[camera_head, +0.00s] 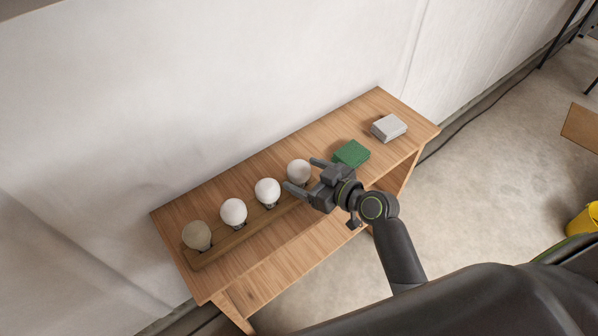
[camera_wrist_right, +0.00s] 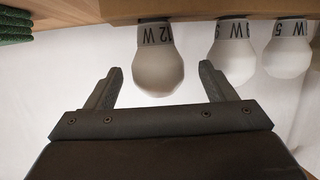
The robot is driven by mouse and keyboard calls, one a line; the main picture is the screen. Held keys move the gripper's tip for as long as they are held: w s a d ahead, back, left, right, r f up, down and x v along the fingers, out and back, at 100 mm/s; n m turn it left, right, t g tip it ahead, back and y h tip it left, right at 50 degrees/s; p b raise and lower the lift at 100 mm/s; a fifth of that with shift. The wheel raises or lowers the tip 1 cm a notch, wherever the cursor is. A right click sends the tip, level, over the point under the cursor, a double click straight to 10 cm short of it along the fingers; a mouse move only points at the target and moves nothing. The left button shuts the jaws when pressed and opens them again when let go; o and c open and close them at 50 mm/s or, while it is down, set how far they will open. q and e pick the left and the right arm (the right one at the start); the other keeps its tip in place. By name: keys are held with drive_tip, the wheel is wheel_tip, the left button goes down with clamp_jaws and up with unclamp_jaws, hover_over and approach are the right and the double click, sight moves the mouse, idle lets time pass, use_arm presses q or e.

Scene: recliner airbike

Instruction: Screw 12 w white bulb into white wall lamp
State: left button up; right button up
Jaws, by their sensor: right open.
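The 12 W white bulb (camera_head: 299,171) stands at the right end of a row of bulbs in a wooden holder (camera_head: 238,238). In the right wrist view, upside down, this bulb (camera_wrist_right: 158,66) shows its "12 W" label on the collar. My right gripper (camera_head: 304,175) is open at this bulb. In the wrist view its two fingers (camera_wrist_right: 160,70) lie to either side of the bulb, with a visible gap on each side. I cannot make out a white wall lamp in either view. My left gripper is not in view.
Other bulbs (camera_head: 267,190) (camera_head: 233,211) and a duller beige one (camera_head: 197,235) stand left in the row. A green block (camera_head: 351,153) and a pale grey block (camera_head: 388,127) lie farther right on the wooden table (camera_head: 375,102). A white wall (camera_head: 200,80) rises behind.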

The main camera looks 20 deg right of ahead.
sight(293, 169)
drive_tip(key=shift+p+x, duration=0.55)
drive_tip(key=shift+x, duration=1.75)
drive_tip(key=shift+d+r, duration=0.1)
drive_tip(key=c, duration=1.1)
drive_tip(key=shift+o, duration=0.2)
